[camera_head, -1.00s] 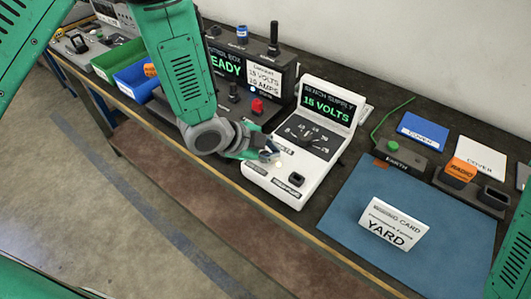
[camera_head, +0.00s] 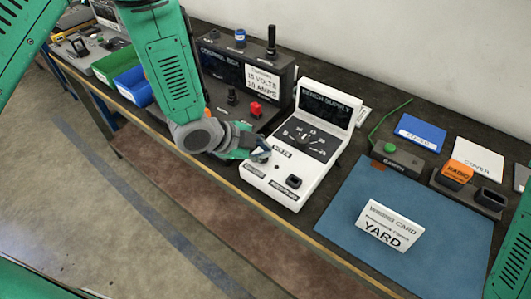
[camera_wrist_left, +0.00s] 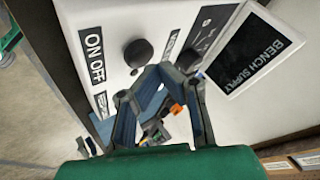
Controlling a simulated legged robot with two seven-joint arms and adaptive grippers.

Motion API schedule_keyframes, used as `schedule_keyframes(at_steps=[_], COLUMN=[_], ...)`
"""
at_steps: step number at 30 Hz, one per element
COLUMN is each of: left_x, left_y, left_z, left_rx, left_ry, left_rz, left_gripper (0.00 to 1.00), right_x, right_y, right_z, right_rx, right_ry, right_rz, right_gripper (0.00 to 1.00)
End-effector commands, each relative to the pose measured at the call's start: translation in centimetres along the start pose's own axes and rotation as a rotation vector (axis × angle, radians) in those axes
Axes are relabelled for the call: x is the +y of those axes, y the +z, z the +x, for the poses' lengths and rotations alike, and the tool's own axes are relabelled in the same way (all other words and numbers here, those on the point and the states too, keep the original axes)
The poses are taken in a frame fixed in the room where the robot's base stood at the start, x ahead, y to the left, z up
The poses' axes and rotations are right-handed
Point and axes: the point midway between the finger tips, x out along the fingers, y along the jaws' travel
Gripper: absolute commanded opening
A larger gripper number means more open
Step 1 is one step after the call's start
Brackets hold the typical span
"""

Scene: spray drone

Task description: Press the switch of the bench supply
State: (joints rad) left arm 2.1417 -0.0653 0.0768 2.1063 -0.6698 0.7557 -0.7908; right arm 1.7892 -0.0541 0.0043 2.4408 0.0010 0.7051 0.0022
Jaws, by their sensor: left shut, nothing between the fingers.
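The bench supply (camera_head: 273,177) is a white box with a dial and a tilted display (camera_head: 326,105), which shows its name and no lit voltage. My left gripper (camera_head: 262,153) is shut and empty, at the supply's left side by the dial. In the left wrist view its fingertips (camera_wrist_left: 168,72) are close to a black round knob (camera_wrist_left: 138,52) beside the ON OFF label (camera_wrist_left: 95,56), probably the switch. I cannot tell whether they touch it. My right gripper is out of view.
A dark control box (camera_head: 252,75) with knobs and a red button stands left of the supply. A blue mat (camera_head: 400,225) with a YARD card (camera_head: 391,226) lies to the right. Green and blue bins (camera_head: 130,85) stand at the left. The bench's front edge is close.

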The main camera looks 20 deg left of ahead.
Motion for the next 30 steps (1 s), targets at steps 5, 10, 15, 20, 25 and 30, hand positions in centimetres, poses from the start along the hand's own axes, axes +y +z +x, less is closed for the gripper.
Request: schedule_keyframes(at_steps=[5,10,15,20,25,30], left_x=[-0.2,-0.2,-0.4,-1.2,-2.1,-3.0], left_y=[-0.1,-0.3,-0.8,-1.5,-2.2,-3.0], left_z=[-0.4,-0.3,-0.6,-1.8,-3.0,-4.2], left_rx=[0.002,0.001,0.000,0.002,0.003,0.004], left_ry=[0.000,0.001,0.001,0.000,0.000,0.000], left_rz=[0.000,0.002,0.004,0.003,0.001,0.001], left_gripper=[0.00,0.00,0.00,0.00,0.00,0.00], right_x=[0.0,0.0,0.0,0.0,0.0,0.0], right_y=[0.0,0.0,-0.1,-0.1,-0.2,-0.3], right_z=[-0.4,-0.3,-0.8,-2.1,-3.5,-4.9], right_rx=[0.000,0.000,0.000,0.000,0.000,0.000], right_ry=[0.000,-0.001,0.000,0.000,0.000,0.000], right_rz=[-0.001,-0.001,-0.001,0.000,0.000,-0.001], right_gripper=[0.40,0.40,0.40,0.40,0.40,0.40])
